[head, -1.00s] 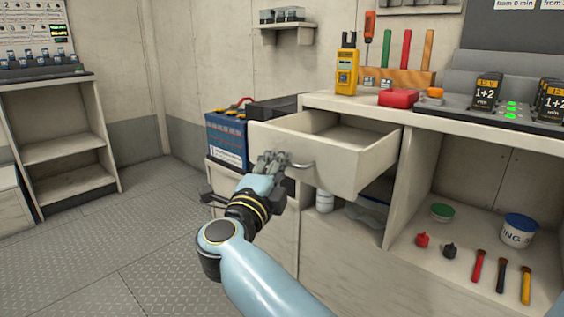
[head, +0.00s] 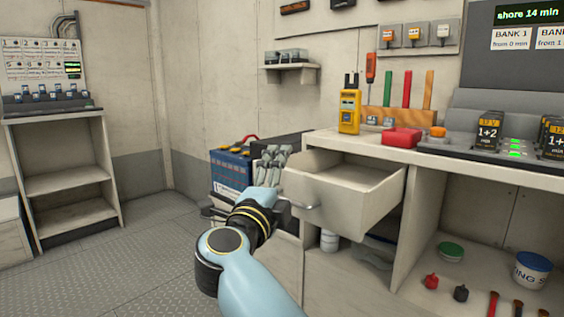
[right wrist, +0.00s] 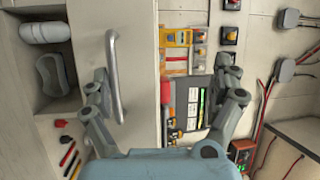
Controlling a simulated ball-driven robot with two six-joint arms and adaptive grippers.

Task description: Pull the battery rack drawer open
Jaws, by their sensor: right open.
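The pale drawer (head: 335,205) under the bench top stands pulled out, its box open and empty where I can see inside. Its metal bar handle (head: 303,205) is on the front face. My left gripper is out of view.
A blue battery (head: 230,172) stands just left of the drawer. The bench top holds a yellow meter (head: 349,112) and a red box (head: 402,138). An open shelf (head: 65,180) stands at the far left. The floor (head: 150,240) between is clear.

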